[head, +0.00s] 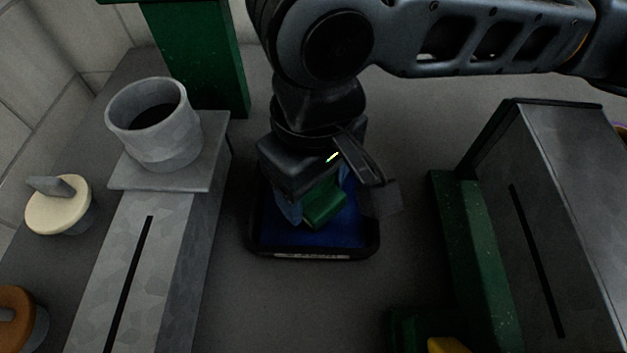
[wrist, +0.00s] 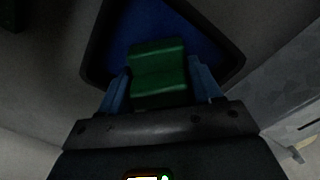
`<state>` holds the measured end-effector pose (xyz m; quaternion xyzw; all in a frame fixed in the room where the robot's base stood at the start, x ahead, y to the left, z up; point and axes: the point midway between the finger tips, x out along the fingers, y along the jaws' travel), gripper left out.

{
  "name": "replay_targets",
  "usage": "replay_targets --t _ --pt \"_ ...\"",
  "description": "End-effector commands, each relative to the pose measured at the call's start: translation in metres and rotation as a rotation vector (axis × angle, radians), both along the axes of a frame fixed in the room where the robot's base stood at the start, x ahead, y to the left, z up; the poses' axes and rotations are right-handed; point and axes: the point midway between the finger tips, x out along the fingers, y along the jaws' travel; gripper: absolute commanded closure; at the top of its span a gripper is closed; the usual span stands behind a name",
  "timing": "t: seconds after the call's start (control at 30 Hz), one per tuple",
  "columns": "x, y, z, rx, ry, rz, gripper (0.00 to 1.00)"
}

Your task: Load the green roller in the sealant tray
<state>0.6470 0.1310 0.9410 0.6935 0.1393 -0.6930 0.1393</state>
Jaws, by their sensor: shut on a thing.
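The green roller (head: 324,205) is between the blue fingers of my gripper (head: 312,207), over the sealant tray (head: 313,254). The tray is black-rimmed with a blue inside and stands on the grey surface. In the wrist view the green roller (wrist: 158,70) sits between the two blue fingertips of my gripper (wrist: 160,88), which is shut on it. The tray's blue inside (wrist: 140,22) shows behind it. I cannot tell whether the roller touches the tray's inside. My wrist hides the tray's far part in the head view.
A grey duct with a round collar (head: 160,138) stands left of the tray. A dark metal duct (head: 560,220) with a green support (head: 466,240) stands on the right. A cream-lidded thing (head: 58,207) and an orange one (head: 18,318) lie far left. Bare surface lies in front of the tray.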

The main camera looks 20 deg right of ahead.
Motion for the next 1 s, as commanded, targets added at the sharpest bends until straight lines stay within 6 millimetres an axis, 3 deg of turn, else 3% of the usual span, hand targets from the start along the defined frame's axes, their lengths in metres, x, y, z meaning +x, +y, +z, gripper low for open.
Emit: replay_targets --t 1.0 --pt "0.0 -0.0001 -0.0087 0.0 0.0 0.0 0.6"
